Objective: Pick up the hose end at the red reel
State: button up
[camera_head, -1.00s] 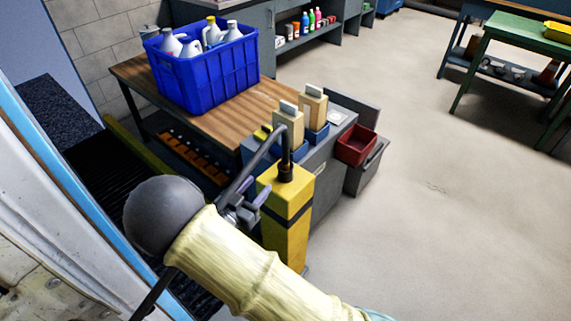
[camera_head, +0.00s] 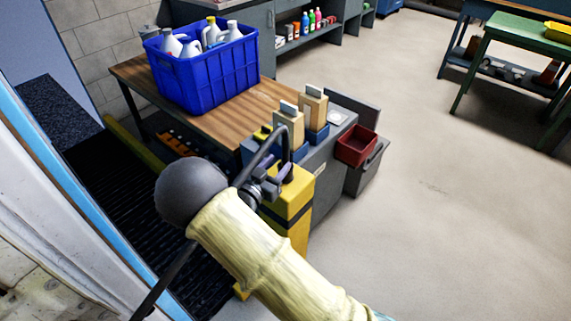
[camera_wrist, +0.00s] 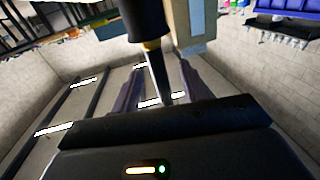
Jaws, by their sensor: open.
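My gripper (camera_head: 279,178) is at the top of the yellow post (camera_head: 291,200) in the head view, its purple-grey fingers apart. A dark hose (camera_head: 263,152) arches above the post, and its lower part passes behind my wrist. In the wrist view my gripper (camera_wrist: 157,88) is open. A dark tapered piece with a brass-coloured ring (camera_wrist: 152,46) reaches down between the fingers from a black sleeve (camera_wrist: 143,20). I cannot tell whether the fingers touch it, or whether it is the hose end. No red reel can be made out.
A wooden bench (camera_head: 215,122) with a blue crate (camera_head: 203,75) of bottles stands behind. Two tan boxes (camera_head: 300,119) and a red bin (camera_head: 357,146) are beyond the post, close by. The floor at right is clear, up to a green table (camera_head: 525,38).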

aim_at(283, 159)
jog(key=x, duration=0.4)
jog(key=shift+w+d, duration=0.25)
jog(key=shift+d, duration=0.15)
jog(key=shift+c, duration=0.2)
jog(key=shift+a, duration=0.1)
grip_shut()
